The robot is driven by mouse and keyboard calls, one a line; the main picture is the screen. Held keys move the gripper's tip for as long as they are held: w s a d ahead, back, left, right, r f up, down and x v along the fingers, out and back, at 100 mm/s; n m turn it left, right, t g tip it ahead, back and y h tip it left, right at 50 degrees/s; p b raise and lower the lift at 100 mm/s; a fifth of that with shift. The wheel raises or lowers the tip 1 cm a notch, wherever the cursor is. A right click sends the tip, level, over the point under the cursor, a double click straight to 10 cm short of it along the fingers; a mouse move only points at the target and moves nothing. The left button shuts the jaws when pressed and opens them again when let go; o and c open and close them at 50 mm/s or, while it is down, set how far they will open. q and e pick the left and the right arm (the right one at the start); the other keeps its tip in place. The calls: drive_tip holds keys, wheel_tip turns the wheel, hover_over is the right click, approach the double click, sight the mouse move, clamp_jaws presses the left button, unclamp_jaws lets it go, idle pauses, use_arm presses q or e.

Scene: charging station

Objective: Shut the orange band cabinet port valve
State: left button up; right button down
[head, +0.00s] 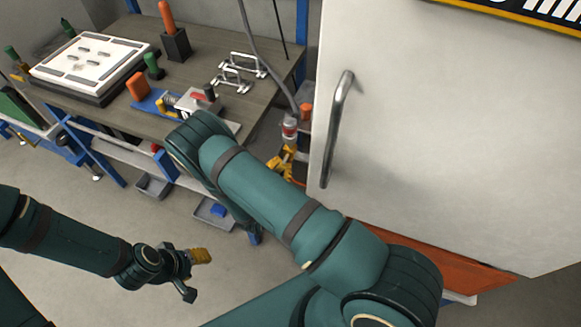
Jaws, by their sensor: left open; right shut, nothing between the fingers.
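A large white cabinet (425,130) with a long metal handle (338,128) fills the right; an orange strip (440,262) runs along its base. Left of it, a grey hose (264,65) runs down to a coupling with a red ring (289,128). Yellow parts (280,172) sit below the coupling, partly behind my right arm; I cannot tell whether one is the port valve, or its position. My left gripper (195,275) is open and empty above the floor at lower left, well apart from the cabinet. My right gripper is hidden; only its arm shows, crossing the middle.
A workbench (120,35) at upper left holds a white panel (92,65), a dark block with an orange handle (175,42), metal handle brackets (238,72) and small coloured parts. Grey bins (152,186) lie below the bench. The floor (90,225) around my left gripper is clear.

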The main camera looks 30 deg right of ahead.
drive_tip(key=m, duration=0.3)
drive_tip(key=shift+w+a+b, duration=0.15)
drive_tip(key=shift+a+b, duration=0.15)
drive_tip(key=m+b, duration=0.1)
drive_tip(key=m, duration=0.2)
drive_tip(key=r+m+b, duration=0.1)
drive_tip(key=m, duration=0.2)
drive_tip(key=r+m+b, duration=0.1)
drive_tip(key=m, duration=0.2)
drive_tip(key=shift+w+a, duration=0.3)
drive_tip(key=shift+w, duration=0.05)
drive_tip(key=shift+r+m, duration=0.1)
drive_tip(key=shift+m, duration=0.2)
drive_tip(key=c, duration=0.8)
unclamp_jaws()
drive_tip(key=shift+r, duration=0.1)
drive_tip(key=v, duration=1.2)
